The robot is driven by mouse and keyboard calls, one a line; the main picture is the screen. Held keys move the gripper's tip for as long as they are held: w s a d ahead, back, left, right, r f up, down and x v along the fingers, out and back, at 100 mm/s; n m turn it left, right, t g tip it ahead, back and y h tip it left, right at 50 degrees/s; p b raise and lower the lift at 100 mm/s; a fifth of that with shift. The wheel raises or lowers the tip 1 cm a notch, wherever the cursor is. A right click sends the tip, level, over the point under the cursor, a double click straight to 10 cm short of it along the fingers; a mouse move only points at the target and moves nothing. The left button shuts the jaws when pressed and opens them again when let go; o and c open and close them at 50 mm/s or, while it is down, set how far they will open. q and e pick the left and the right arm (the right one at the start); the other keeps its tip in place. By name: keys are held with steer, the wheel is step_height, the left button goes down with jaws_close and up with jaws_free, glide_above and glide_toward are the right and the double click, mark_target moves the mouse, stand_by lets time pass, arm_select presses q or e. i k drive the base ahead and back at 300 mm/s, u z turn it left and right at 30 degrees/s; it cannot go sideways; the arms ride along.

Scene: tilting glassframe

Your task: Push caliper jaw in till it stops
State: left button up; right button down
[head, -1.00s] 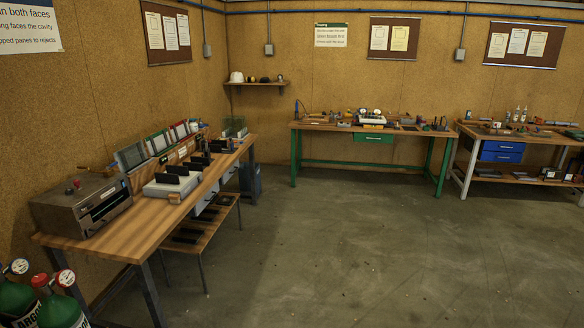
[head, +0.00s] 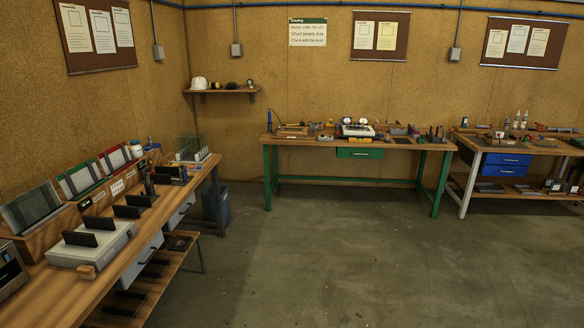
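I cannot make out the caliper or its jaw in the head view; the small tools on the benches are too far and too small to tell apart. A green-legged bench (head: 290,144) stands against the back wall with several small tools and a white device with two round dials (head: 357,129) on it. Neither of my grippers is in view.
A long wooden bench (head: 120,285) runs along the left with frames and dark panels on it. A bench with blue drawers (head: 506,165) stands at the back right. A shelf (head: 222,91) hangs in the corner. The concrete floor (head: 340,260) ahead is clear.

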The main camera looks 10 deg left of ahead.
mark_target(184, 175)
steer(key=u, duration=0.1)
steer(key=i, duration=1.9)
steer(key=u, duration=0.85)
steer(key=i, duration=2.05)
steer(key=u, duration=0.9)
